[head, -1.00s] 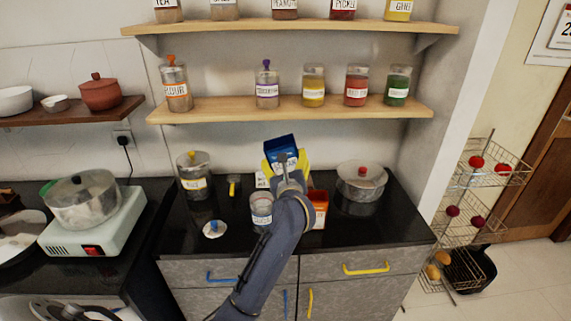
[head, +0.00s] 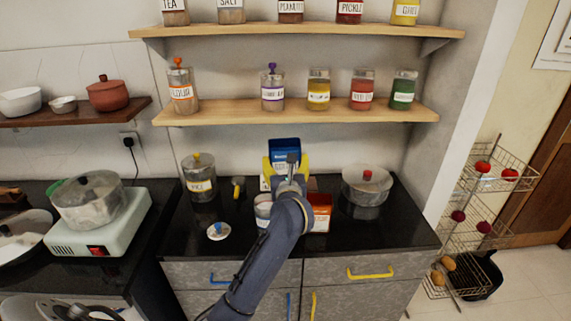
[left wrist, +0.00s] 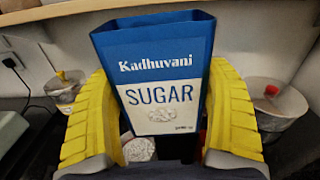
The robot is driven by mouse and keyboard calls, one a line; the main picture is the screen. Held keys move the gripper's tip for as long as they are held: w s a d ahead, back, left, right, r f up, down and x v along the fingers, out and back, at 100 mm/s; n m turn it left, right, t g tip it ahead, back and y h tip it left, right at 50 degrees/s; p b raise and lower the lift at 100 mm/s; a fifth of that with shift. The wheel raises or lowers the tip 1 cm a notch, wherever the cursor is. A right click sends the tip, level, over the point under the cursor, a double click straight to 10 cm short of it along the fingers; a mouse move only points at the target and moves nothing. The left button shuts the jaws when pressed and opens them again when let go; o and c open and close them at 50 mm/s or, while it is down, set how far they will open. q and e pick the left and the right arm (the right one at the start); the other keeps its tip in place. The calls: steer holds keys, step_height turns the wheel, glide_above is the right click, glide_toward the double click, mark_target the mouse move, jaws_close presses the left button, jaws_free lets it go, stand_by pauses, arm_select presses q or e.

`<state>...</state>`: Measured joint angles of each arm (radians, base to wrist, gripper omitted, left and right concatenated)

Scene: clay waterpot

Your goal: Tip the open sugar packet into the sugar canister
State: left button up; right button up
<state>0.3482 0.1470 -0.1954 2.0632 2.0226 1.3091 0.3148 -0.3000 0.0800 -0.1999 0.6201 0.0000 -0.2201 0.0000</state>
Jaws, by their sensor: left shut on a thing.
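The blue and white sugar packet (head: 284,150) is held above the counter, roughly upright, with its open top facing up. My left gripper (head: 287,168) is shut on it; in the left wrist view the yellow fingers press both sides of the packet (left wrist: 160,75), its SUGAR label facing the camera. A clear canister (head: 263,208) stands on the counter below and left of the packet, open at the top and partly hidden by my arm. Whitish contents show below the packet in the left wrist view (left wrist: 140,148). A white lid with a blue knob (head: 218,231) lies left of the canister.
A yellow-knobbed jar (head: 199,180) stands at the left. A shelf of jars (head: 296,113) runs above the packet.

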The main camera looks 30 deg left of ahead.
mark_target(286, 151)
arm_select(q)
steer(key=shift+r, duration=2.55)
steer(key=shift+r, duration=0.15)
steer(key=shift+s+d+r+m+t+h, duration=0.1)
steer(key=shift+d+r+m+t+h, duration=0.3)
steer(key=shift+d+r, duration=0.55)
steer(key=s+d+f+m+t+h, duration=0.1)
steer(key=s+d+f+m+h, duration=0.4)
steer(key=s+d+f+h, duration=0.3)
steer(key=s+d+f, duration=0.3)
steer(key=f, duration=0.3)
steer(key=shift+s+t, duration=0.25)
steer(key=shift+t, duration=0.15)
